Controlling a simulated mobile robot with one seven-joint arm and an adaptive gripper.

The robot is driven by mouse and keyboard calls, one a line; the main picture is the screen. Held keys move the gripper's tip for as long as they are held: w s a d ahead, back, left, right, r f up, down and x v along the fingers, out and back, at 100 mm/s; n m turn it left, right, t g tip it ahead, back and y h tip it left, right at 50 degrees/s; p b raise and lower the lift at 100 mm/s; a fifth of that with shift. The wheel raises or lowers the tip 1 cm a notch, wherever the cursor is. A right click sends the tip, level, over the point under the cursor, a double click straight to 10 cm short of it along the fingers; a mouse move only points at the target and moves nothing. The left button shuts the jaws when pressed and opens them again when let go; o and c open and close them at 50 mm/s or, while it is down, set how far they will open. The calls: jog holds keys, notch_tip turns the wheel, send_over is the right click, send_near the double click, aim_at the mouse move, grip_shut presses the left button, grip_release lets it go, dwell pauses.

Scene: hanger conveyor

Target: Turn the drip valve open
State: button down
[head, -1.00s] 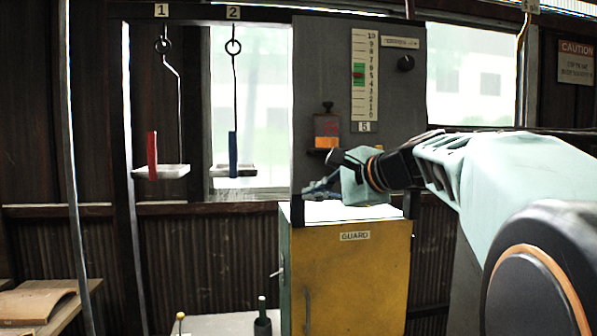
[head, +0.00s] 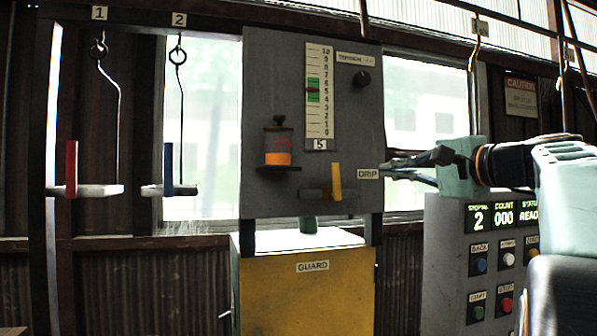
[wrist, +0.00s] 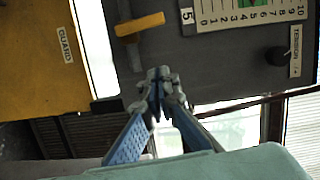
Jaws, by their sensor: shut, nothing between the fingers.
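The drip valve has a yellow upright handle (head: 336,182) crossing a dark horizontal pipe low on the grey panel (head: 268,120). The DRIP label (head: 368,174) is just to its right. In the wrist view the yellow handle (wrist: 140,24) lies near the top edge, across the dark pipe. My gripper (head: 385,168) is at the panel's right edge in the head view, beside the label and apart from the handle. In the wrist view its fingertips (wrist: 158,82) meet with nothing between them, below the handle in the picture.
An oil cup (head: 277,146) sits left of the valve. The tension scale (head: 319,92) and knob (head: 362,78) are above. The yellow guard box (head: 308,295) stands below. A control console (head: 472,265) is at lower right, under my arm. Hangers with trays (head: 86,191) are at left.

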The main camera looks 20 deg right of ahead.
aim_at(335, 171)
jog(key=w+a, duration=0.5)
jog(key=w, duration=0.1)
jog(key=shift+a+f+p, duration=0.3)
jog(key=shift+a+p, duration=0.05)
jog(key=shift+p, duration=0.1)
jog(key=shift+a+r+n+b, duration=0.1)
jog(key=shift+a+n+b, duration=0.35)
jog(key=shift+n, duration=0.35)
jog(key=shift+a+r+n+g+h+b, duration=0.15)
jog(key=shift+a+n+g+b, duration=0.2)
jog(key=shift+n, duration=0.2)
jog(key=shift+a+f+n+g+h+b, duration=0.1)
jog(key=shift+a+n+g+h+b, duration=0.1)
jog(key=shift+n+b, duration=0.3)
jog(key=a+n+b, duration=0.1)
jog(key=n, duration=0.1)
jog(key=a+n+h, duration=0.1)
jog(key=n, duration=0.1)
jog(key=shift+a+b, duration=0.1)
jog(key=shift+b, duration=0.3)
jog(key=shift+a+f+n+g+h+b, duration=0.15)
jog(key=shift+a+f+n+h+b, duration=0.4)
jog(key=shift+n, duration=0.55)
jog(key=shift+a+f+n+g+h+b, duration=0.2)
jog(key=shift+a+n+h+b, duration=0.2)
jog(key=shift+n+b, duration=0.6)
jog(key=shift+a+f+n+g+h+b, duration=0.1)
jog(key=shift+a+f+n+h+b, duration=0.4)
jog(key=shift+n, duration=0.75)
jog(key=shift+r, duration=0.15)
